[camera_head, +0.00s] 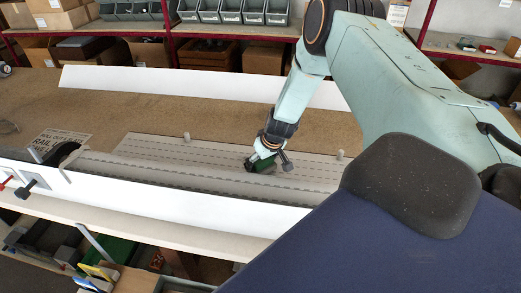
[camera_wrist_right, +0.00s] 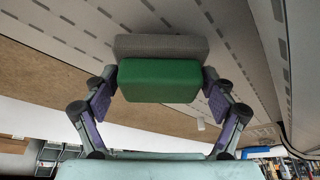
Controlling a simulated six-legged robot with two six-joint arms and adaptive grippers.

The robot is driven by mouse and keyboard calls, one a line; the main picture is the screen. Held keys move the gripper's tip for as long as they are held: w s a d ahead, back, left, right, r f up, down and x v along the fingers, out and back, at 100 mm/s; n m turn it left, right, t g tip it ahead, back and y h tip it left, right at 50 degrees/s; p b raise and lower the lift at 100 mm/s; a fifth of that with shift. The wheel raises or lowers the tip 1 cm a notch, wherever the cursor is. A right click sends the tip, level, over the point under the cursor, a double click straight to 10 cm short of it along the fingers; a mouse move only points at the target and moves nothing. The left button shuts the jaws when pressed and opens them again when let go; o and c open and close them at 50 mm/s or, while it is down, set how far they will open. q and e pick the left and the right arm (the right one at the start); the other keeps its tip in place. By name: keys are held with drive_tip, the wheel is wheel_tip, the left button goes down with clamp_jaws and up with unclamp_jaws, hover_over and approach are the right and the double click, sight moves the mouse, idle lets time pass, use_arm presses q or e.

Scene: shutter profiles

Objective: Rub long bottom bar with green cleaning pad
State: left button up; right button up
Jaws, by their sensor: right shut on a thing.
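The green cleaning pad (camera_head: 263,163) is in my right gripper (camera_head: 266,153), low over the grey slotted slats (camera_head: 215,165). In the right wrist view the green pad (camera_wrist_right: 160,81) has a grey layer on its far side and sits between the two purple-lined fingers of the right gripper (camera_wrist_right: 160,100). A long white bar (camera_head: 180,205) runs along the front of the bench; the pad is behind it, apart from it. Whether the pad touches the slats is unclear. My left gripper is not in view.
Another long white strip (camera_head: 200,85) lies at the back of the brown bench top (camera_head: 110,108). Clamps (camera_head: 28,188) sit at the front left, near a printed sign (camera_head: 60,142). Small pegs (camera_head: 187,137) stand behind the slats. Shelves with grey bins (camera_head: 230,11) are behind.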

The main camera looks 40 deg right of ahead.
drive_tip(key=shift+d+f, duration=0.1)
drive_tip(key=shift+d, duration=0.15)
drive_tip(key=shift+a, duration=0.1)
drive_tip(key=shift+a+f, duration=0.1)
idle(0.3)
drive_tip(key=shift+f, duration=0.1)
drive_tip(key=shift+d+f+b, duration=0.2)
drive_tip(key=shift+f+b, duration=0.1)
drive_tip(key=shift+b, duration=0.15)
drive_tip(key=shift+r, duration=0.1)
